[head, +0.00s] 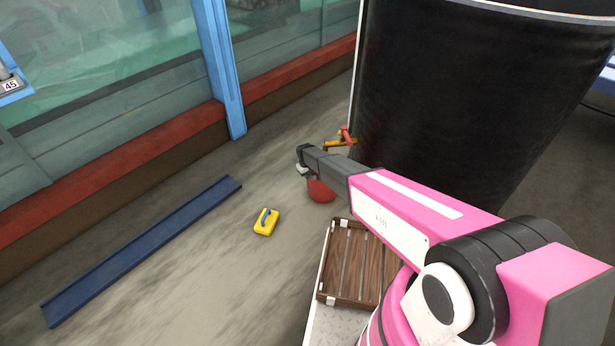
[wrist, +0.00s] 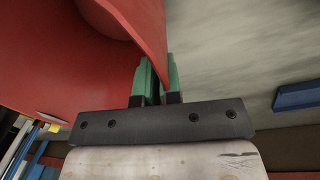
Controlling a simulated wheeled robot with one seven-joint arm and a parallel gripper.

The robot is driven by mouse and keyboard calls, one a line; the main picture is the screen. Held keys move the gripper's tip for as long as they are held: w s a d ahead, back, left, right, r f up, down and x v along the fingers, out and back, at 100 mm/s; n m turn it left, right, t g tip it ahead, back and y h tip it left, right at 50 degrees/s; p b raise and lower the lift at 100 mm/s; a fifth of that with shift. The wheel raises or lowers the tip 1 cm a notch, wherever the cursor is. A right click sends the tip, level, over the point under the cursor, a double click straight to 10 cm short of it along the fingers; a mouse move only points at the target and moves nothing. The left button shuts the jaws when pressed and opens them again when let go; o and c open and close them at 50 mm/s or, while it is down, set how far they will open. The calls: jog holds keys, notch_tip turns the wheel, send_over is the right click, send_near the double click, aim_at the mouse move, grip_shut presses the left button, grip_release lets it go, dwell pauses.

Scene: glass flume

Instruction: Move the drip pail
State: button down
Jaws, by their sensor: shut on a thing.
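The drip pail (head: 320,191) is red and shows in the head view below my forearm, near the foot of the big black tank. My arm hides much of it. In the wrist view the red pail (wrist: 75,60) fills the upper left, with its curved inside showing. My gripper (wrist: 160,75) has green fingers on both sides of the pail's wall at the rim, shut on it. I cannot tell whether the pail rests on the floor or hangs just above it.
A brass tap with a red handle (head: 341,140) sticks out of the black tank (head: 450,90) close to the pail. A yellow object (head: 266,222) and a blue channel (head: 145,250) lie on the floor. A wooden slatted crate (head: 347,262) stands nearer. Open floor lies left.

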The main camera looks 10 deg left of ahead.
jog(key=c, duration=1.2)
grip_release()
jog(key=r, duration=1)
jog(key=shift+s+a+r, duration=0.35)
jog(key=shift+s, duration=0.1)
